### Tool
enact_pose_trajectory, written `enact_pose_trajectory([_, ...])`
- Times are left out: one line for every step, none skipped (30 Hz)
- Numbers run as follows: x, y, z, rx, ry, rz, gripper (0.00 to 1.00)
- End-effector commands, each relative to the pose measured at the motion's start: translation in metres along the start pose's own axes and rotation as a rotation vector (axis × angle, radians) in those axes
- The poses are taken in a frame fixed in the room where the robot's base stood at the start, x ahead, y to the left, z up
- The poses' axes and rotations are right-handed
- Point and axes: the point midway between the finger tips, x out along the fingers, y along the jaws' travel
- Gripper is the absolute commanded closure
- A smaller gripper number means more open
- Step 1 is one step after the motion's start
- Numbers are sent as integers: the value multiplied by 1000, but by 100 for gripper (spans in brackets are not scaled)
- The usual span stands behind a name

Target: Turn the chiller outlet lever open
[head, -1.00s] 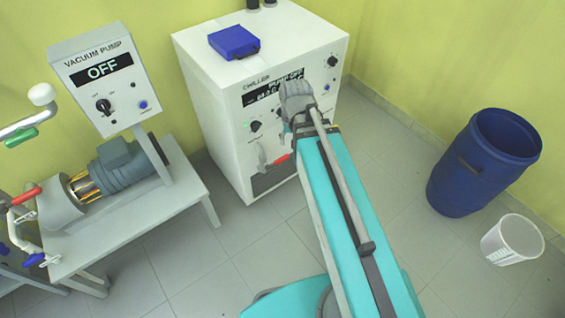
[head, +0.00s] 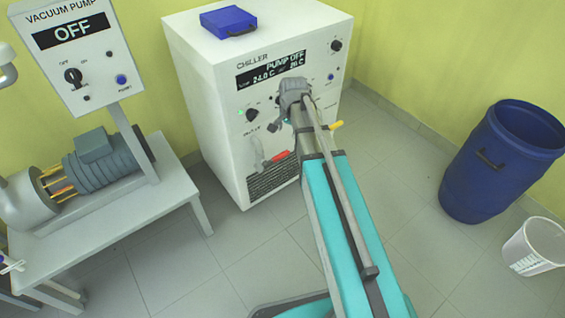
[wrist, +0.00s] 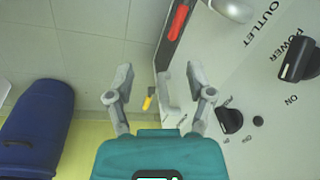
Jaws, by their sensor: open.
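The red outlet lever (head: 280,156) sits beside the silver outlet pipe on the front of the white chiller (head: 215,130), low at the left. In the wrist view the red lever (wrist: 178,22) is at the top, near the OUTLET label (wrist: 262,22). My gripper (wrist: 158,76) is open and empty, with the red lever beyond its fingertips and apart from them. In the head view my wrist covers part of the chiller front right of the outlet, and the fingers are hard to make out. A yellow lever (head: 337,125) shows right of my arm; it also shows between my fingers in the wrist view (wrist: 149,99).
The chiller's black knobs (wrist: 298,60) are close to my gripper's right. A blue box (head: 228,21) lies on the chiller. The vacuum pump bench (head: 110,225) stands left. A blue barrel (head: 480,180) and white bucket (head: 533,246) stand right, with clear floor between.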

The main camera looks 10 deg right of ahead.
Motion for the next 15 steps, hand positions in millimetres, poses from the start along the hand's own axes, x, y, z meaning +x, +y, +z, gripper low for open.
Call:
enact_pose_trajectory([21, -4, -8, 33, 2, -6, 31])
enact_pose_trajectory([26, -6, -11, 54, 3, -9, 31])
enact_pose_trajectory([34, -8, -16, 82, 5, -14, 31])
enact_pose_trajectory([40, -10, -19, 102, 6, -18, 31])
enact_pose_trajectory([46, -11, -22, 123, 7, -21, 31])
enact_pose_trajectory([53, -13, -26, 151, 8, -25, 31])
enact_pose_trajectory([59, -15, -30, 170, 8, -28, 31])
enact_pose_trajectory([64, -16, -33, 190, 9, -32, 31])
enact_pose_trajectory([70, -18, -37, 216, 10, -36, 31])
enact_pose_trajectory([75, -20, -39, 233, 11, -39, 31])
enact_pose_trajectory([79, -21, -42, 250, 11, -41, 31])
enact_pose_trajectory([84, -23, -45, 270, 12, -45, 31])
enact_pose_trajectory([87, -24, -47, 284, 13, -47, 31])
enact_pose_trajectory([90, -25, -49, 296, 13, -50, 31])
enact_pose_trajectory([92, -26, -51, 311, 13, -52, 31])
